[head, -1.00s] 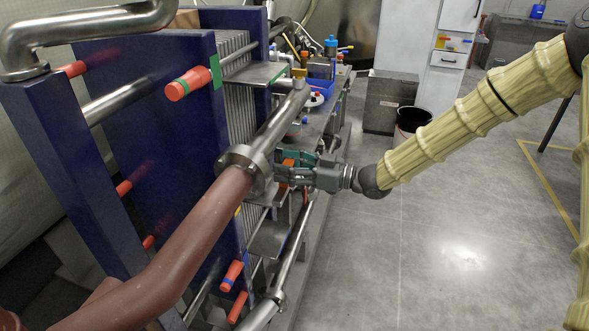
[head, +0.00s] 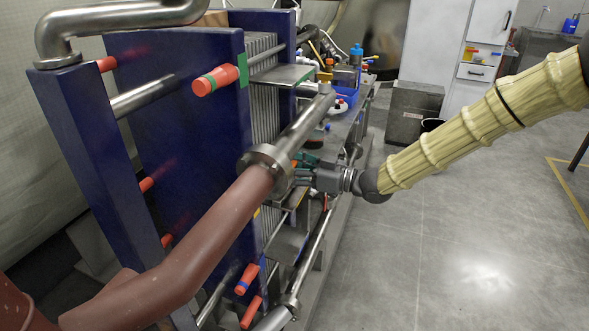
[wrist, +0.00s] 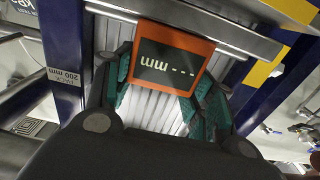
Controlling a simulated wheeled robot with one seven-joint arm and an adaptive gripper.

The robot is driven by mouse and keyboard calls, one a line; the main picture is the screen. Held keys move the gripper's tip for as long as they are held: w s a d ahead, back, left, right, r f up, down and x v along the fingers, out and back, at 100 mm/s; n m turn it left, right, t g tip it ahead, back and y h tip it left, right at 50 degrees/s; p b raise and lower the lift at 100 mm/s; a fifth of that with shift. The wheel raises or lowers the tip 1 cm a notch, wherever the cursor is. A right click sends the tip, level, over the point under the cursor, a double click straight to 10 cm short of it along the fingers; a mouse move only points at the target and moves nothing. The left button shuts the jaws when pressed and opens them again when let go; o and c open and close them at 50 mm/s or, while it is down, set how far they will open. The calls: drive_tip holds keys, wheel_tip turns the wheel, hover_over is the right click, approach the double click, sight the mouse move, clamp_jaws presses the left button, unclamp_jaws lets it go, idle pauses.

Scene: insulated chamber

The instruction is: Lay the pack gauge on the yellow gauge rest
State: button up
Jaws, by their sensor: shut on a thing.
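The pack gauge (wrist: 173,58) is an orange block with a dark display reading "mm", upside down in the wrist view. My gripper (wrist: 168,88) is shut on it, with teal finger pads on both sides. In the head view my gripper (head: 302,172) is just right of the steel pipe flange, beside the plate pack, and the gauge is mostly hidden there. Yellow surfaces (wrist: 264,69) show at the upper right of the wrist view. I cannot tell whether they belong to the gauge rest. No yellow rest is clearly visible in the head view.
The steel and red-brown pipe (head: 215,235) runs in front of the blue plate frame (head: 185,130). Grey plates (wrist: 155,108) lie behind the gauge. A steel bar (wrist: 200,30) crosses close to it. A bench (head: 345,125) with bottles stands beyond. Floor to the right is clear.

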drive_tip(key=shift+a+f, duration=0.1)
drive_tip(key=shift+f, duration=0.3)
idle(0.8)
drive_tip(key=o, duration=1.1)
drive_tip(key=shift+d, duration=0.2)
drive_tip(key=shift+v, duration=2.8)
